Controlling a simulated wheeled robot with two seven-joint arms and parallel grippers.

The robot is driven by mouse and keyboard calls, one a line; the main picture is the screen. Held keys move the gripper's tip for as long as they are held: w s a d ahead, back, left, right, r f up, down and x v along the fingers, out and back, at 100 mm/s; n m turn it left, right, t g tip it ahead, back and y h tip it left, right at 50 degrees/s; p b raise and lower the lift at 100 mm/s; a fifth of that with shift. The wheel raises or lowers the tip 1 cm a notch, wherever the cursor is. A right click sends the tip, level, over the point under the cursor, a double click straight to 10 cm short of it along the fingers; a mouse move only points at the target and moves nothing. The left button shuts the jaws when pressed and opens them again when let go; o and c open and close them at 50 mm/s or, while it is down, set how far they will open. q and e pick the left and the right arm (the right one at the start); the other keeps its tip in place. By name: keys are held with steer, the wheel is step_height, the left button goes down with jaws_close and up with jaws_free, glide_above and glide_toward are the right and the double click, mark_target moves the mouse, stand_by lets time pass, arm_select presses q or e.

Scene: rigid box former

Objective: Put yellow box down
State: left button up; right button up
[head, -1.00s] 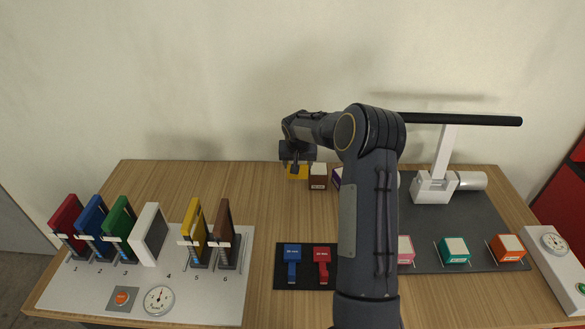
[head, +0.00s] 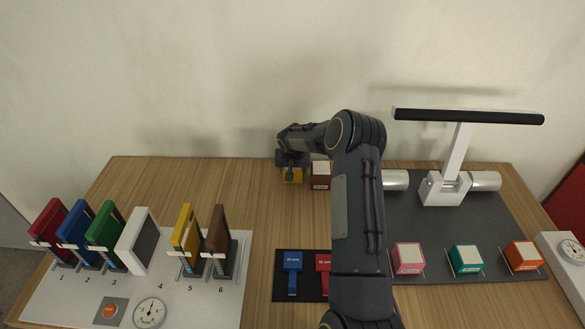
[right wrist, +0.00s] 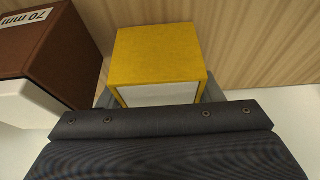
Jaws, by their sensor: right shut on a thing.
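The yellow box (head: 292,176) is at the back middle of the table, just left of a brown box (head: 320,176). My right gripper (head: 292,165) points down over it and is shut on it. In the right wrist view the yellow box (right wrist: 155,60) sits between the grey fingers, with a pale face towards the palm. I cannot tell whether its underside touches the table. The brown box (right wrist: 55,60), marked 70 mm, stands close beside it with a gap. My left gripper is not in view.
My right arm hides part of the dark mat (head: 490,215). Pink (head: 408,258), teal (head: 465,259) and orange (head: 521,255) boxes sit on it, with a white stand (head: 458,160) behind. A white board (head: 60,300) with upright coloured panels is at left. Table left of the yellow box is clear.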

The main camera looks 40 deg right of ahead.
steer(key=shift+s+r, duration=0.1)
steer(key=shift+r, duration=0.1)
steer(key=shift+w+f, duration=0.2)
steer(key=shift+f, duration=0.1)
steer(key=o, duration=1.1)
steer(key=shift+s+r, duration=0.1)
